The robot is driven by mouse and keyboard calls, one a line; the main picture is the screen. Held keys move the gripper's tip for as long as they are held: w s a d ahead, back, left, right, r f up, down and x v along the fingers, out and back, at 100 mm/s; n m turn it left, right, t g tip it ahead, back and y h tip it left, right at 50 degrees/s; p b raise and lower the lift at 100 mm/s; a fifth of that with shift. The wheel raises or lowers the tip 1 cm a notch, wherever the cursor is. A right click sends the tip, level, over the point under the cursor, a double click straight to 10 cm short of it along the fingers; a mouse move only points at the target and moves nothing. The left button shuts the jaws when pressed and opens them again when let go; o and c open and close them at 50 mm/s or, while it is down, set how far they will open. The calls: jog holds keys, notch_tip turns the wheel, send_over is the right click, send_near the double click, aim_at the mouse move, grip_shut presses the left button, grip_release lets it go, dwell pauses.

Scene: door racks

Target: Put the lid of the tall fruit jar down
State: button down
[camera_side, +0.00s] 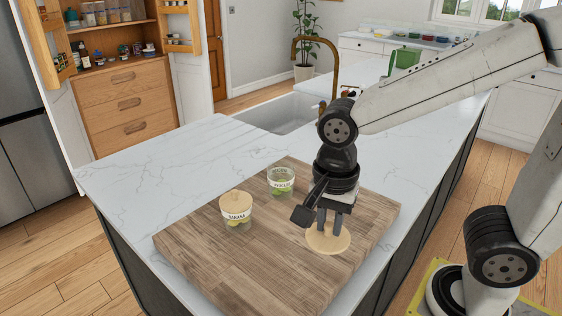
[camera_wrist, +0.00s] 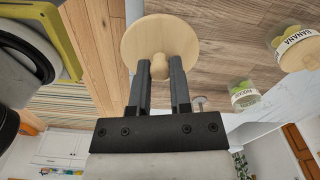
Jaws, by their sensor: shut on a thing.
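My gripper (camera_side: 327,226) is shut on the knob of a round pale wooden lid (camera_side: 328,241). In the wrist view, both fingertips (camera_wrist: 160,72) sit either side of the knob and the lid's disc (camera_wrist: 150,40) spreads beyond them. The lid is level, low over the front right part of the wooden board (camera_side: 225,268); I cannot tell whether it touches the board. A clear jar without a lid (camera_side: 281,183), with green pieces inside, stands on the board behind and left of my gripper. It also shows in the wrist view (camera_wrist: 244,97).
A second jar, labelled BANANA (camera_side: 237,217), stands on the board to the left, with its wooden lid on. The board lies on a white marble counter (camera_side: 190,160). A sink (camera_side: 282,113) with a brass tap (camera_side: 318,42) is behind. Bare board lies between the lid and the jars.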

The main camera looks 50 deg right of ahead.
jog(key=shift+w+a+f, duration=0.45)
jog(key=shift+w+f, duration=1)
jog(key=shift+w, duration=0.5)
jog(key=shift+w+a+f, duration=0.5)
jog(key=shift+w+f, duration=0.95)
jog(key=shift+w, duration=0.55)
jog(key=shift+w+a+f, duration=0.45)
jog(key=shift+w+f, duration=1)
jog(key=shift+w, duration=0.5)
jog(key=shift+f, duration=0.1)
jog(key=shift+w+f, duration=0.25)
jog(key=shift+f, duration=1.5)
jog(key=shift+f, duration=0.15)
jog(key=c, duration=0.6)
grip_release()
jog(key=shift+o, duration=0.3)
